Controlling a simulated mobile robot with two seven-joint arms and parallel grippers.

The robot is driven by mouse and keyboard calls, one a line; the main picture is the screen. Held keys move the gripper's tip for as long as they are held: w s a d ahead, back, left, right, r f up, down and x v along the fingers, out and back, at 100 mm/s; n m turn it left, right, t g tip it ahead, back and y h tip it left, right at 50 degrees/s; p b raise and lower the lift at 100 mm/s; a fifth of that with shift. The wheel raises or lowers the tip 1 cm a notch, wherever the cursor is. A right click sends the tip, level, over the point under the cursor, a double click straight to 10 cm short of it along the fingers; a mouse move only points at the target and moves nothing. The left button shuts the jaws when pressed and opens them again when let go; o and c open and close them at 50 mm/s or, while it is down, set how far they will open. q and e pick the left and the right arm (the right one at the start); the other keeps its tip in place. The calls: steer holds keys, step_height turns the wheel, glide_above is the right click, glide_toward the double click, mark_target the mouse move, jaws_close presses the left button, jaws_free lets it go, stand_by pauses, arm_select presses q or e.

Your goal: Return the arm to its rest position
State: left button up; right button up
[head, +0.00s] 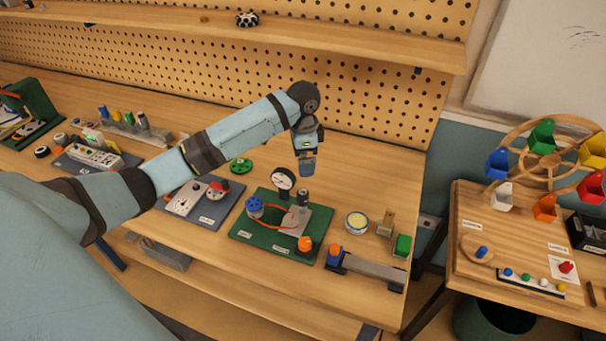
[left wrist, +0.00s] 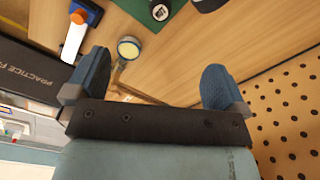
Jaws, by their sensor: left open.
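My left arm (head: 235,133) reaches in from the left over the workbench in the head view. My left gripper (head: 307,164) points down above the bench, behind the green board. In the left wrist view the two blue fingers of the gripper (left wrist: 154,78) stand wide apart with nothing between them. My right gripper is in neither view.
A green board (head: 245,232) with a gauge (head: 283,180) and a blue knob stands in front of the gripper. A round tin (head: 356,222) is to its right. A perforated back panel (head: 370,105) and a shelf (head: 330,42) rise behind the arm.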

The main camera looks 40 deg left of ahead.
arm_select(q)
steer(key=shift+r, duration=1.85)
